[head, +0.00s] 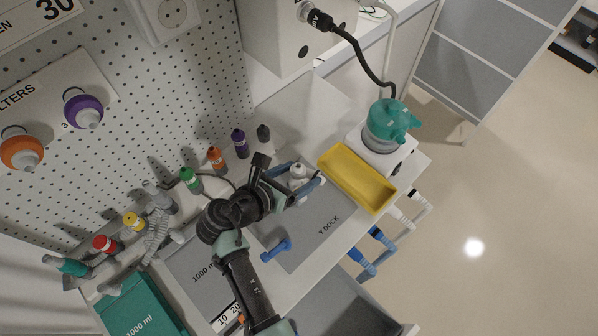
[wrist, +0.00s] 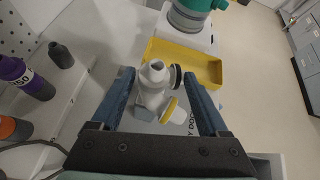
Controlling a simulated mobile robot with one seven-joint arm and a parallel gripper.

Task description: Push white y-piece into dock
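The white y-piece (wrist: 152,92) stands between the two blue fingers of my gripper (wrist: 158,75) in the wrist view. It has a dark-rimmed port and a yellow-ringed port on its right side. Gaps show between it and both fingers, so my gripper is open around it. In the head view the y-piece (head: 298,171) shows small and white between the fingertips (head: 301,178), partly hidden by my gripper. A grey mat marked Y DOCK (head: 318,235) lies under and in front of my gripper. Whether the y-piece is seated in a dock cannot be told.
A yellow tray (head: 358,178) lies just beyond the fingertips. A teal-topped device (head: 388,122) stands behind it. A blue fitting (head: 276,250) lies on the mat. Several colour-capped connectors, including a purple one (head: 239,143), line the pegboard. Blue-handled tubes (head: 380,240) hang at the front edge.

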